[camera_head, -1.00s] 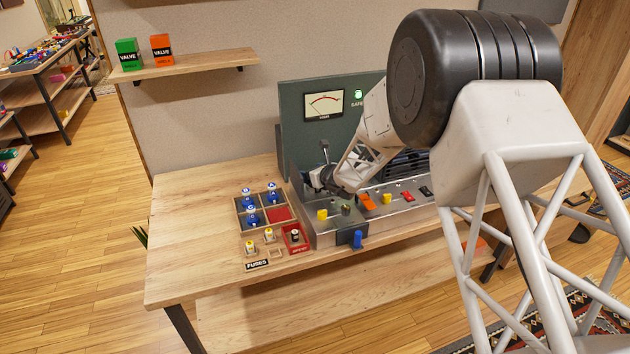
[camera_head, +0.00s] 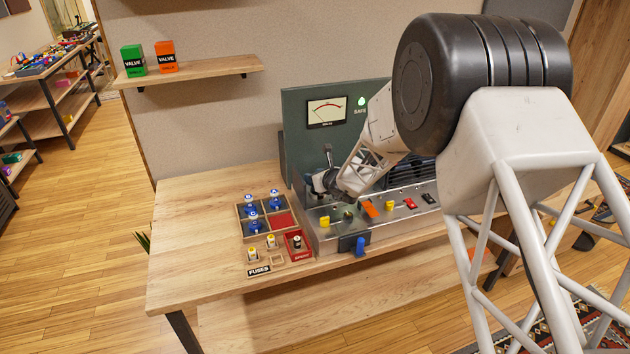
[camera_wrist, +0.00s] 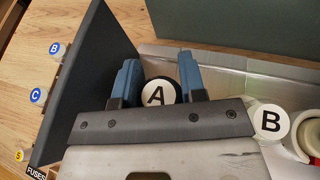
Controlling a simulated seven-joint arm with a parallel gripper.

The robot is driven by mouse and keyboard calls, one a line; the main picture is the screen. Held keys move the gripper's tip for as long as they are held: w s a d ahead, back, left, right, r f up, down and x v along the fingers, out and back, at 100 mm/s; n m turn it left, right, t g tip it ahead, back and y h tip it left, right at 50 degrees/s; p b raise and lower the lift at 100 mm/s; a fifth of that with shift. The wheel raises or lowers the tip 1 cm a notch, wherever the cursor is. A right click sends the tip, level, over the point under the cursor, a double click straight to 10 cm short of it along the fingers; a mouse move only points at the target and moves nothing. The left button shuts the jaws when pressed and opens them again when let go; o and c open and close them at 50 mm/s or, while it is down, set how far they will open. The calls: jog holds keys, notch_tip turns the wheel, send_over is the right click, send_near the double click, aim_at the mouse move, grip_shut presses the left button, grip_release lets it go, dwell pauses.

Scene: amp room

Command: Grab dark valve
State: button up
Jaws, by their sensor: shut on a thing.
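A dark valve with a round white top lettered A (camera_wrist: 157,94) sits between the two blue fingers of my gripper (camera_wrist: 157,85) in the wrist view. The fingers are shut on it from both sides. In the head view my gripper (camera_head: 322,183) is inside the amp's open left part, and the valve is hidden there. A paler piece with a white top lettered B (camera_wrist: 268,120) stands just right of the gripper. Whether the dark valve is still seated cannot be told.
A tray (camera_head: 238,222) with several blue-topped valves stands left of the amp, a red square in one compartment. A fuse holder (camera_head: 260,259) lies in front. The amp's dark side wall (camera_wrist: 92,85) is close left of my fingers. The meter panel (camera_head: 300,122) rises behind, with a green lamp (camera_head: 361,101). The table's left side is clear.

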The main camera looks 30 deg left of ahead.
notch_tip(320, 180, up, 2)
jog(key=shift+r, duration=0.1)
jog(key=shift+s+d+r, duration=0.2)
jog(key=shift+s, duration=0.05)
jog(key=s+d, duration=0.3)
jog(key=s, duration=0.1)
jog(key=s+d+r, duration=0.1)
jog(key=s+d, duration=0.2)
jog(key=s, duration=0.1)
jog(key=s+d, duration=0.3)
jog(key=s, duration=0.1)
jog(key=shift+s+d+r, duration=0.1)
jog(key=shift+s+r, duration=0.05)
jog(key=shift+r, duration=0.05)
dwell(0.5)
